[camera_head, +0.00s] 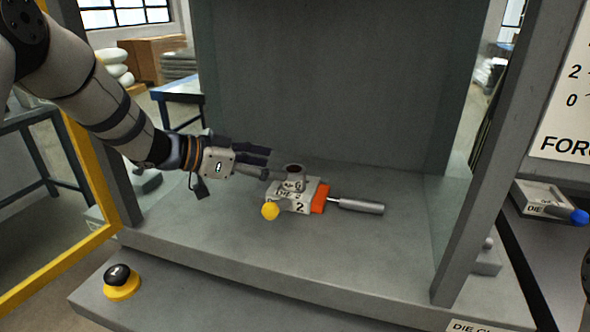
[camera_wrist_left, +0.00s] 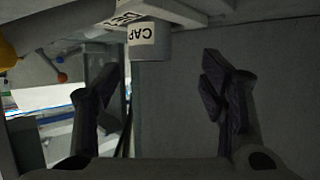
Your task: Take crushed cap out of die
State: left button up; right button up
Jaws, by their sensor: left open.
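The die (camera_head: 293,206) is a light grey block with dark lettering on the floor of the press bay. The crushed cap (camera_head: 293,171) is a short grey cylinder with a dark top, standing upright on the die. In the left wrist view the cap (camera_wrist_left: 148,42) appears upside down with a "CAP" label. My left gripper (camera_head: 269,164) is open and empty, just left of the cap, fingers pointing toward it. In the left wrist view the fingers (camera_wrist_left: 158,72) are spread either side of the cap's line, with the cap beyond the tips. My right gripper is not seen.
A yellow ball knob (camera_head: 270,211) sits at the die's front left. An orange piece (camera_head: 320,198) and a grey handle (camera_head: 358,205) extend right of it. A press post (camera_head: 500,150) stands at right. Another die with a blue knob (camera_head: 579,216) lies outside. The bay's front floor is clear.

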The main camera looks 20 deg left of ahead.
aim_at(294, 169)
pick_arm(q)
jog(key=x, duration=0.4)
jog(key=s+x, duration=0.1)
jog(key=x, duration=0.1)
jog(key=shift+w+d+f+b, duration=0.1)
jog(key=shift+d+f+b, duration=0.2)
jog(key=shift+d, duration=0.15)
jog(key=shift+r, duration=0.2)
jog(key=c, duration=1.5)
